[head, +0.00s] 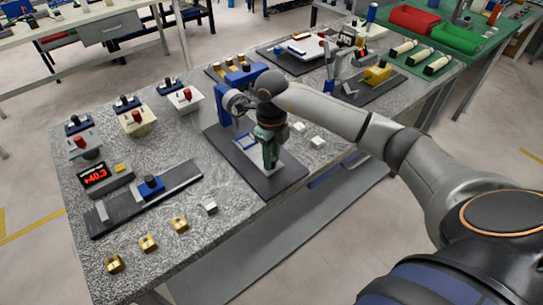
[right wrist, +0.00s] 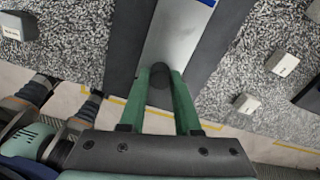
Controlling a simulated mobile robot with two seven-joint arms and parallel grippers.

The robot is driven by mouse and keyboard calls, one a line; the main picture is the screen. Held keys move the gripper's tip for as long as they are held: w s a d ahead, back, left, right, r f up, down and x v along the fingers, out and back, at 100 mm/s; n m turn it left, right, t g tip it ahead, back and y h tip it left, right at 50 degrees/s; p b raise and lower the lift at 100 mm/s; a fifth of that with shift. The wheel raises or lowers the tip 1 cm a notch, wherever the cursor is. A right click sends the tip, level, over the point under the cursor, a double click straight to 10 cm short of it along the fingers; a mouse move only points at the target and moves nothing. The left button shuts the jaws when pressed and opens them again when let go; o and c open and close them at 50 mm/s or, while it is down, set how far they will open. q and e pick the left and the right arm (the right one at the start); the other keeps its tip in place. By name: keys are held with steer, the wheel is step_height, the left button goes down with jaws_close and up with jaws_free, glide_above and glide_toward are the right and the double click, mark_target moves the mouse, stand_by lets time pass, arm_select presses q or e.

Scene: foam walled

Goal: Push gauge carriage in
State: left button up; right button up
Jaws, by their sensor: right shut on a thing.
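A dark base (head: 226,153) stands near the table's front edge, with a blue upright frame (head: 220,103) at its back. On it lies a pale carriage plate with a blue square outline (head: 247,142); the plate also shows in the right wrist view (right wrist: 178,40). My right gripper (head: 268,163) points down over the plate's near end. In the right wrist view its green fingers are shut on a dark round knob (right wrist: 159,88) at that end. The knob is hidden by the gripper in the head view. My left gripper is not in view.
Left of the base, a dark rail (head: 178,188) carries a blue block (head: 151,185), beside a red display reading about 40.3 (head: 93,175). Small metal blocks (head: 211,208) and brass blocks (head: 180,224) lie near the front edge. Pale blocks (head: 317,142) sit to the right.

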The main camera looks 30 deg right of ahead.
jaws_close()
stand_by(0.8)
